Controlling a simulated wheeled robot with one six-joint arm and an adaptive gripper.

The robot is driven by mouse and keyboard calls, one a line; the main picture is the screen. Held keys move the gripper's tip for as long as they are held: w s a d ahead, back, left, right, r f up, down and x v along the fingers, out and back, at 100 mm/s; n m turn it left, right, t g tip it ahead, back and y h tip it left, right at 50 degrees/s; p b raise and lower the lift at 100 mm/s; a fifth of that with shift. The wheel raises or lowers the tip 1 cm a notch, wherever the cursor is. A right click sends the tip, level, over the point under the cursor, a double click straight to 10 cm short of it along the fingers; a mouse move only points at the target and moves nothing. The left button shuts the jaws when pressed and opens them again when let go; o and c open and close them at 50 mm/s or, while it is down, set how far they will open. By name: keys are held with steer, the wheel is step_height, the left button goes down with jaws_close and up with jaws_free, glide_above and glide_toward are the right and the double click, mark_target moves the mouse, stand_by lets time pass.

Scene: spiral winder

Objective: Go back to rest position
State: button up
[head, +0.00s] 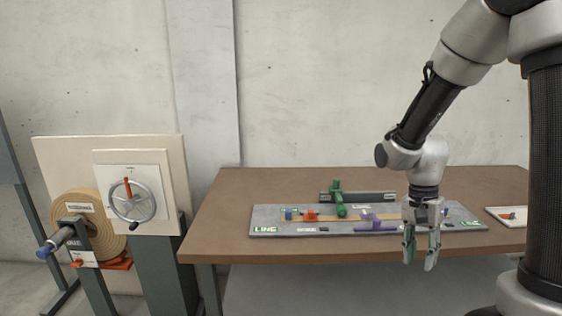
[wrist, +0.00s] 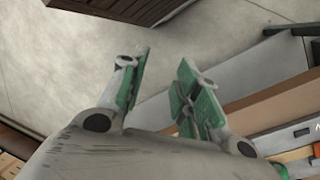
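My gripper (head: 421,250) hangs fingers down in front of the table's front edge, at the right of the head view. Its two green-padded fingers are apart, with nothing between them. In the wrist view my gripper (wrist: 158,95) also shows open and empty, with grey floor beyond the fingertips. In the head view my arm comes down from the upper right to the gripper.
A brown table (head: 220,225) bears a grey board (head: 270,219) with orange, green and purple parts. A small white tray (head: 495,212) lies at the right. At left stand a handwheel (head: 133,203) and a tan roll (head: 105,233). The floor (wrist: 230,40) below the gripper looks clear.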

steer(key=s+d+r+n+t, duration=0.1)
steer(key=s+r+n+t, duration=0.2)
steer(key=r, duration=0.6)
steer(key=s+d+r+n+t, duration=0.1)
steer(key=s+r+n+t, duration=0.3)
steer(key=s+r+n, duration=0.3)
step_height(320, 180, up, 2)
steer(key=shift+s+d+r+y, duration=0.1)
steer(key=shift+s+d+y, duration=0.2)
steer(key=shift+s, duration=0.2)
